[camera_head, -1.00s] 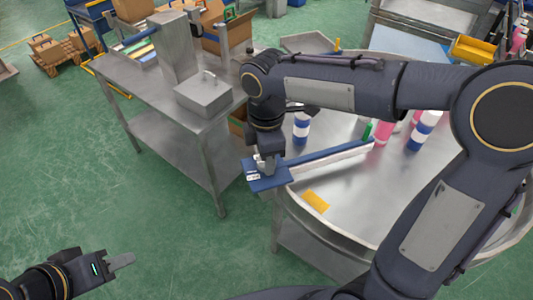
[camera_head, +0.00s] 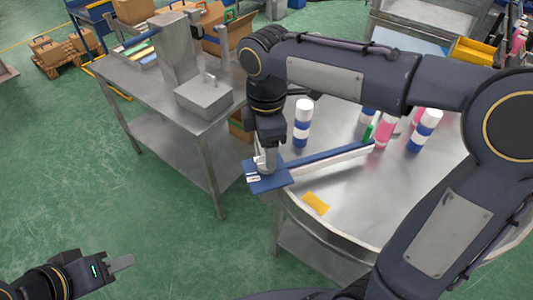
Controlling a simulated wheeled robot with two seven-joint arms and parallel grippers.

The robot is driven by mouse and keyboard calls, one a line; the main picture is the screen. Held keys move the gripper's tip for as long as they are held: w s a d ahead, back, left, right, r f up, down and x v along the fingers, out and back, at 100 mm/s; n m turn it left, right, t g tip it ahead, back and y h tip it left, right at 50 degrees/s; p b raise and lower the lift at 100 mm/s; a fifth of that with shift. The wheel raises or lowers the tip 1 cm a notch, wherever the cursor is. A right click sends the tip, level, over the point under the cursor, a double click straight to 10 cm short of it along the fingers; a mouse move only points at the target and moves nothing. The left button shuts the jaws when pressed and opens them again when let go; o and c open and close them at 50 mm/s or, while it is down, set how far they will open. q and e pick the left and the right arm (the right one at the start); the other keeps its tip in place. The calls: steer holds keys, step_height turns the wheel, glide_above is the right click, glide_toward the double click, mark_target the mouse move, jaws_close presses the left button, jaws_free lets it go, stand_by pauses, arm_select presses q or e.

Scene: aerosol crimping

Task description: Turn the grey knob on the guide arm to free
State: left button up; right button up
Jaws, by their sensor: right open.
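The guide arm (camera_head: 325,157) is a long blue and white bar. It runs from a blue plate (camera_head: 270,184) at the rim of the round metal table towards the cans. The plate carries small white labels. My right gripper (camera_head: 268,164) points down over the plate, fingers open, at the guide arm's near end. The grey knob is mostly or wholly hidden by the fingers, so I cannot tell its setting or whether they touch it. My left gripper (camera_head: 122,263) is at the lower left, far from the guide arm, seen edge-on with nothing visible in it.
Several white, blue and pink cans (camera_head: 303,122) stand on the round table (camera_head: 350,205). A yellow piece (camera_head: 316,202) lies near its front rim. A metal bench (camera_head: 150,85) with a grey box (camera_head: 203,97) stands to the left. The green floor between is clear.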

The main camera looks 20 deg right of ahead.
steer(key=shift+r, duration=1.75)
